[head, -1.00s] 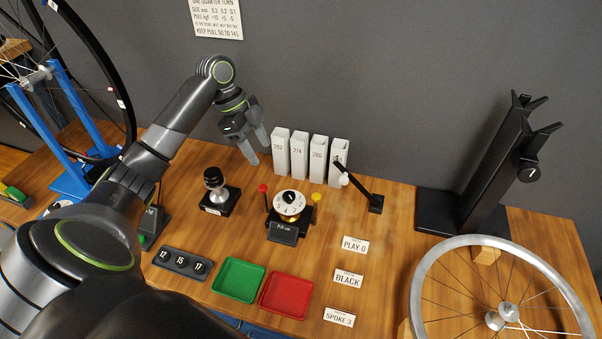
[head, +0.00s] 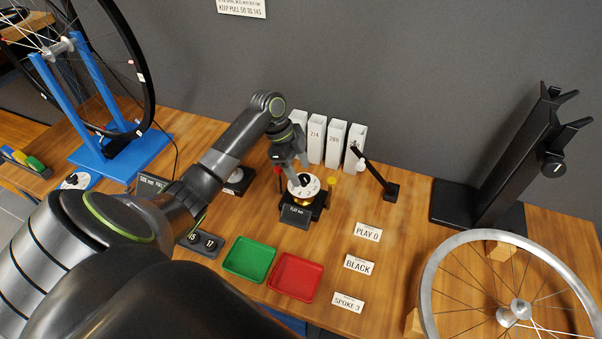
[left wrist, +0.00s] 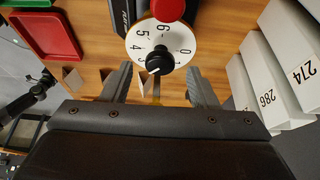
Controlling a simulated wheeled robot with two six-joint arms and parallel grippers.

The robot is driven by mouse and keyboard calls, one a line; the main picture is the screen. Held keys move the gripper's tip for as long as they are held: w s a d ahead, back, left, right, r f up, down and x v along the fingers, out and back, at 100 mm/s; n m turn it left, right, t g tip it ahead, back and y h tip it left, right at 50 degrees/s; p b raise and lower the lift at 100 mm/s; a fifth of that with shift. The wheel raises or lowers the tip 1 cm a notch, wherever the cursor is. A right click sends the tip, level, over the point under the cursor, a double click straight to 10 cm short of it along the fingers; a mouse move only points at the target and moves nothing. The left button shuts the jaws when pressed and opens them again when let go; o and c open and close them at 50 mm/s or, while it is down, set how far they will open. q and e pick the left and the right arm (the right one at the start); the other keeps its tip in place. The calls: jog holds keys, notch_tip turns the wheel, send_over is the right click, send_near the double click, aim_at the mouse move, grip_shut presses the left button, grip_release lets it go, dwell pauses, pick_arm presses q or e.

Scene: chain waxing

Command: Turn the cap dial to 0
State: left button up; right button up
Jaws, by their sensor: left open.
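A round white dial (head: 303,187) with a black centre knob sits on a small dark device in the middle of the bench. In the left wrist view the dial face (left wrist: 140,32) shows black numerals, including 0, 3, 4, 5 and 6. The black knob (left wrist: 160,60) carries a white mark that points to the lower left, toward about the 3. My left gripper (head: 298,166) is open just above the dial. Its two fingers (left wrist: 160,86) are apart, with the knob between and beyond them; contact is not visible. My right gripper is not in view.
White numbered boxes (head: 335,146) stand behind the dial. A black lever (head: 372,174) is to its right, and a yellow knob (head: 332,181) is beside it. Green (head: 250,259) and red (head: 296,278) trays lie in front. A black stand (head: 500,165) and wheel (head: 430,275) are further right.

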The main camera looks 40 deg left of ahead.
pick_arm(q)
jog(key=shift+x, duration=0.85)
jog(key=shift+c, duration=0.3)
